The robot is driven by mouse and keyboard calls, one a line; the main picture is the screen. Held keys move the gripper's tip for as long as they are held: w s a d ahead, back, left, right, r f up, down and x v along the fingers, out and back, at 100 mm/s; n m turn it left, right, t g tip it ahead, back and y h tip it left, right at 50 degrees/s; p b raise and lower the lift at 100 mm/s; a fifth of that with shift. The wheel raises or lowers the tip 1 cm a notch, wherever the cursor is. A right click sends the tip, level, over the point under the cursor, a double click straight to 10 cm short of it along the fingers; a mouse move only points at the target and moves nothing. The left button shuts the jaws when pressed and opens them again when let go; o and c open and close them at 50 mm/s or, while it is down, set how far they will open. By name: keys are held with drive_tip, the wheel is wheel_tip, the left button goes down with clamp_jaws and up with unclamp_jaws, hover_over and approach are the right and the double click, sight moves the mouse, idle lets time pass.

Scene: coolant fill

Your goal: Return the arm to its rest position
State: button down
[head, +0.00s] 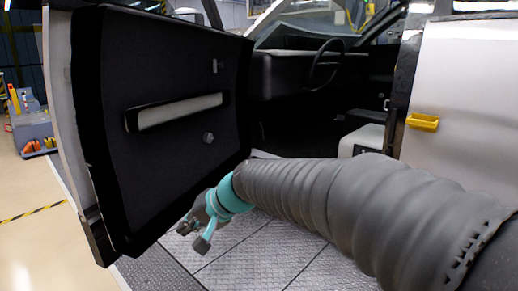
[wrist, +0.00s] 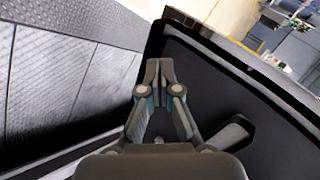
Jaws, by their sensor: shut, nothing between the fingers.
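My arm reaches in from the lower right in the head view, in a grey ribbed sleeve with a teal band at its end. My gripper (head: 190,236) points down and left, above the metal tread-plate floor (head: 270,250) and beside the lower edge of the open car door (head: 165,75). In the wrist view my gripper (wrist: 159,68) has its two fingers together with nothing between them. The black door panel (wrist: 225,85) lies behind and to the right of the fingers there.
The car's interior with a steering wheel (head: 326,63) lies behind the arm. A silver body panel with a yellow handle (head: 422,121) stands at the right. A yellow-black floor line (head: 35,211) and a grey cart (head: 34,132) are at the left. Tread-plate floor left of the arm is clear.

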drive_tip(key=s+d+f+h+p, duration=0.1)
drive_tip(key=s+d+h, duration=0.1)
drive_tip(key=s+d, duration=0.4)
drive_tip(key=s+d+f+n+h+p, duration=0.1)
drive_tip(key=s+d+h+p, duration=0.15)
drive_tip(key=d, duration=0.65)
drive_tip(key=s+d+h+p, duration=0.1)
drive_tip(key=s+d+h, duration=0.1)
drive_tip(key=s+d, duration=0.4)
drive_tip(key=s+d+r+m+t+h+p, duration=0.1)
drive_tip(key=s+d+r+t+h+p, duration=0.1)
drive_tip(key=d, duration=0.9)
drive_tip(key=shift+s+r+p, duration=0.75)
drive_tip(key=shift+s+r, duration=0.6)
drive_tip(key=shift+s, duration=0.45)
